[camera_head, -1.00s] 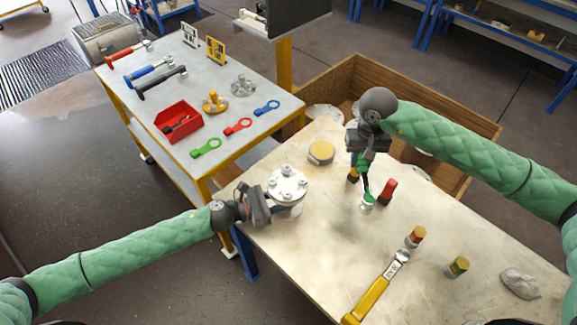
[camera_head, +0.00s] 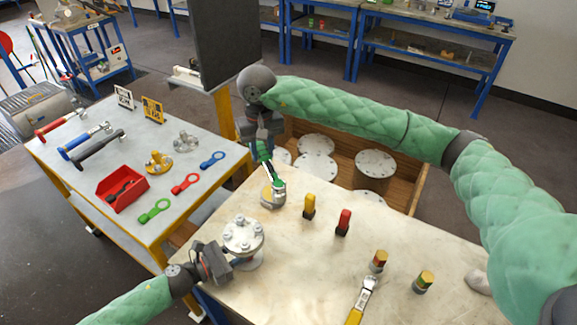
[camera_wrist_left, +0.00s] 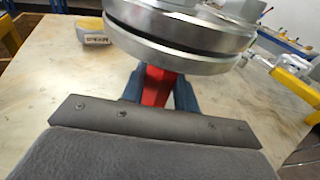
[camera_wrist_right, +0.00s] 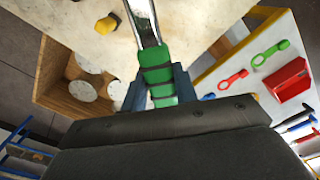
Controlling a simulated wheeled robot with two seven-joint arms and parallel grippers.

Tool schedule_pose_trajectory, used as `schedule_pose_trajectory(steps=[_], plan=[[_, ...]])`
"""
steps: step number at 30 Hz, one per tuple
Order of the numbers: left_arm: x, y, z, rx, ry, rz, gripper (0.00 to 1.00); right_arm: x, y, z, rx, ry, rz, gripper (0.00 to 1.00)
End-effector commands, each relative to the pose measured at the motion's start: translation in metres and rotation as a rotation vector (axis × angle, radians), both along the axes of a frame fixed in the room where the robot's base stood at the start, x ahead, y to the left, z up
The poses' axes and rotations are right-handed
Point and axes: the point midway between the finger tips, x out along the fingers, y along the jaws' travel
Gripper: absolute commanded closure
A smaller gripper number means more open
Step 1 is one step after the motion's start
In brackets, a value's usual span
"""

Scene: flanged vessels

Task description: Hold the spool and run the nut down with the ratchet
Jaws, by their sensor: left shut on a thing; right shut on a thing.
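The spool (camera_head: 250,258) stands upright on the pale bench, its round flange with several bolts and nuts on top (camera_head: 243,235). My left gripper (camera_head: 231,265) is shut on its side below the flange; in the left wrist view a red part (camera_wrist_left: 158,87) sits between the fingers under the steel flange (camera_wrist_left: 180,30). My right gripper (camera_head: 262,148) is shut on the green grip of the ratchet (camera_head: 265,154), also seen in the right wrist view (camera_wrist_right: 157,75). The ratchet's steel head hangs down behind the spool, in front of a yellow-topped round thing it partly hides. The ratchet is apart from the spool.
A yellow socket (camera_head: 309,206), a red one (camera_head: 343,222) and two banded cylinders (camera_head: 378,262) (camera_head: 424,282) stand on the bench. A yellow-handled wrench (camera_head: 362,300) lies at the front. A wooden crate (camera_head: 420,190) is behind. The side table (camera_head: 80,185) holds tools and a red bin (camera_head: 122,187).

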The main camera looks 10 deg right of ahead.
Motion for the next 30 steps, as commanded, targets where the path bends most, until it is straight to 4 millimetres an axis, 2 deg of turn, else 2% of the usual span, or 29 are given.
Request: schedule_pose_trajectory(steps=[1,6,8,11,15,25,30], plan=[[0.0,0.0,0.0,0.0,0.0,0.0,0.88,0.006,0.015,0.009,0.001,-0.004,0.015,0.98],[0.0,0.0,0.0,0.0,0.0,0.0,0.88,0.018,0.057,0.02,-0.001,-0.003,0.041,0.98],[0.0,0.0,0.0,0.0,0.0,0.0,0.88,0.021,0.071,0.018,0.0,-0.003,0.04,0.98],[0.0,0.0,0.0,0.0,0.0,0.0,0.88,0.023,0.089,0.002,-0.001,0.001,0.02,0.98],[0.0,0.0,0.0,0.0,0.0,0.0,0.88,0.026,0.087,-0.023,-0.001,0.001,-0.049,0.98],[0.0,0.0,0.0,0.0,0.0,0.0,0.89,0.027,0.087,-0.03,0.001,-0.001,-0.145,0.98],[0.0,0.0,0.0,0.0,0.001,0.0,0.89,0.026,0.087,-0.043,0.002,0.0,-0.145,0.98]])
